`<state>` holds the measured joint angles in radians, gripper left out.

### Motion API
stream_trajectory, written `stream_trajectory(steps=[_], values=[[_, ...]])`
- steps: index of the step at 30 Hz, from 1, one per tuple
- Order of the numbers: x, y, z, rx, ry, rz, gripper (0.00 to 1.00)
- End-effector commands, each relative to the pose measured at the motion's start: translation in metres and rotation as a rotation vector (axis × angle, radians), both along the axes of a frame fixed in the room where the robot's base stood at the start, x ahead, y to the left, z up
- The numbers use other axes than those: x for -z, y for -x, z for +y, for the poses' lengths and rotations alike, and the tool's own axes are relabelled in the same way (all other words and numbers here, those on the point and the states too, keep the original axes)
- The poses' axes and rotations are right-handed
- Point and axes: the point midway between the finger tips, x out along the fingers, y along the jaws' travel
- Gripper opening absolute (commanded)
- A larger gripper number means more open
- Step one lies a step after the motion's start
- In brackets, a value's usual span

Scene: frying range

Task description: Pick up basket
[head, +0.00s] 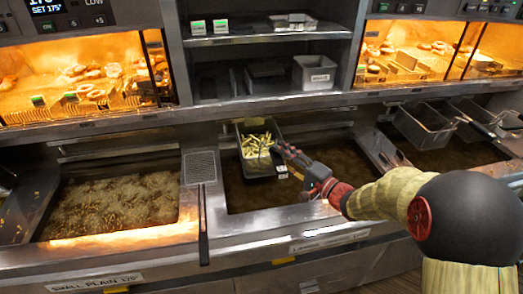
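A dark fry basket (263,165) with pale yellow fries or sticks (256,144) in it sits at the back of the middle fryer vat. My gripper (284,150) is at the right side of this basket, at the end of my arm reaching in from the right. Its fingertips overlap the basket's right edge in the picture. I cannot tell whether the fingers touch or close on the basket. Other baskets (423,126) hang empty at the right vat.
The left vat (112,205) holds bubbling oil with frying pieces. A flat perforated tool (200,168) lies on the divider left of the middle vat. Heated food cabinets (84,85) and shelves with a grey bin (314,73) stand behind. The middle vat's front oil (255,195) is clear.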

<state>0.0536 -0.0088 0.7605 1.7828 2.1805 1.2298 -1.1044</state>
Motion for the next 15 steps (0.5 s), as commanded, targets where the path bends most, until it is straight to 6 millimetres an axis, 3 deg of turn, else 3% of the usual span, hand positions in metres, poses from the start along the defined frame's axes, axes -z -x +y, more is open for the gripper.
stream_trajectory(steps=[6,15], values=[[0.002,-0.02,0.023,-0.001,0.0,0.001,0.39],[0.001,-0.022,0.025,0.0,0.0,0.001,0.37]])
